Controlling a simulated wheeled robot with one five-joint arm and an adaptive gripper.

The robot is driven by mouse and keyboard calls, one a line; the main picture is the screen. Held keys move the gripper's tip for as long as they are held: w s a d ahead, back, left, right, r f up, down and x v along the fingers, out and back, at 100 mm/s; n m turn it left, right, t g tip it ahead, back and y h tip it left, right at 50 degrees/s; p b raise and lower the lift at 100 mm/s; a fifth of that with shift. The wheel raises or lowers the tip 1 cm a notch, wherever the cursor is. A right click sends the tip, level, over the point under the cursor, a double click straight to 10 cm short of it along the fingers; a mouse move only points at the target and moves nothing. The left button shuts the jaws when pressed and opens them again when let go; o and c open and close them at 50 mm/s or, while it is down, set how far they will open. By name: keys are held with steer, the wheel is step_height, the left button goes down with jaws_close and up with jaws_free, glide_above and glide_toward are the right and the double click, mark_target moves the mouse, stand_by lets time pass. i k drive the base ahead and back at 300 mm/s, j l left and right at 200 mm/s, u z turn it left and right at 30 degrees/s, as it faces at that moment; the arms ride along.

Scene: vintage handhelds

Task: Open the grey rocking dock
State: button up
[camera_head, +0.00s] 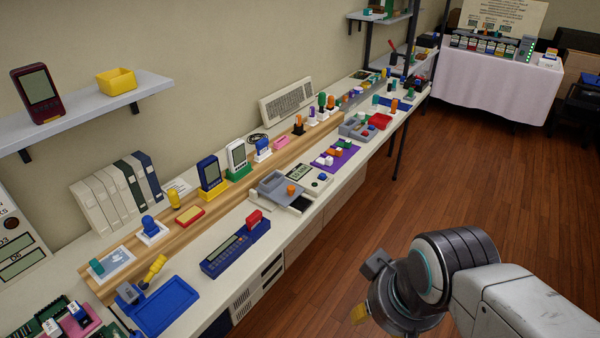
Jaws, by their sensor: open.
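A grey tray-like unit (270,188) sits mid-bench, with an orange knob (291,190) at its right side. It looks like the grey rocking dock, but its label and hinge are too small to make out. I cannot tell whether it is open or shut. My gripper (368,290) is at the lower right, over the floor in front of the bench. It is open, apart from everything on the bench, and I see nothing in it.
A blue keypad device (236,246) and a blue tray (165,305) lie left along the bench. Another grey box (359,128) lies farther right. Handhelds, including a blue one (211,176), stand on the wooden ledge behind. The wooden floor (490,180) is clear.

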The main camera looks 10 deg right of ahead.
mark_target(275, 186)
steer(key=i+l+u, duration=0.15)
steer(key=i, duration=0.45)
steer(key=i+l+u, duration=0.15)
steer(key=i, duration=0.4)
